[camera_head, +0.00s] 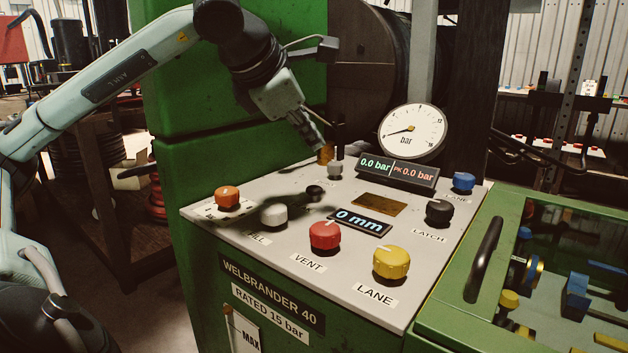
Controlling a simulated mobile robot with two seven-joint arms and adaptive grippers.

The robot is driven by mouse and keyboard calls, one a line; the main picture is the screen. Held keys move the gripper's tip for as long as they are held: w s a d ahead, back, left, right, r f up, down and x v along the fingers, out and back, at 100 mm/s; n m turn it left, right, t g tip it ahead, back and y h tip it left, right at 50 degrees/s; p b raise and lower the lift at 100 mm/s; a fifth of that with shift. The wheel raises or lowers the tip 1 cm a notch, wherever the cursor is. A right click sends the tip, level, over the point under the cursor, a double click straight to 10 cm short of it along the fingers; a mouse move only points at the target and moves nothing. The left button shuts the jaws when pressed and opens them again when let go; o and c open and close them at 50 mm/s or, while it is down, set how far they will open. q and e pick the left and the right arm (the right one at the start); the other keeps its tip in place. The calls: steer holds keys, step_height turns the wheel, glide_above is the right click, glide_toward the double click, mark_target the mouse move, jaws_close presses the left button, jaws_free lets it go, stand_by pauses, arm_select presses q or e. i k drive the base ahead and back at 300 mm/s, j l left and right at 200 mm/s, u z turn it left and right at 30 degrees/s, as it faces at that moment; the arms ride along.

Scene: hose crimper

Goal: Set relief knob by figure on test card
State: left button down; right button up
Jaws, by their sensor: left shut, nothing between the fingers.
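My left gripper (321,146) is shut and empty, pointing down over the back of the grey control panel (312,240). No readable label marks a relief knob. A white card (244,330) reading "MAX" is on the green front; its lower part is cut off, and no figure shows. The plate above it reads "RATED 15 bar". The gauge (412,131) needle points left, and the display (397,170) shows 0.0 bar twice. My right gripper is not in view.
The panel also carries an orange knob (228,197), a white knob (274,214), a red VENT knob (325,235), a yellow LANE knob (391,261), a black LATCH knob (439,211) and a blue knob (463,181). A green cabinet stands behind my left arm.

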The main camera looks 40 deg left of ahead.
mark_target(226, 198)
steer(key=k+j, duration=0.2)
steer(key=k, duration=0.3)
steer(key=k+j, duration=0.15)
steer(key=k, duration=0.3)
steer(key=k+j, duration=0.2)
steer(key=k, duration=0.3)
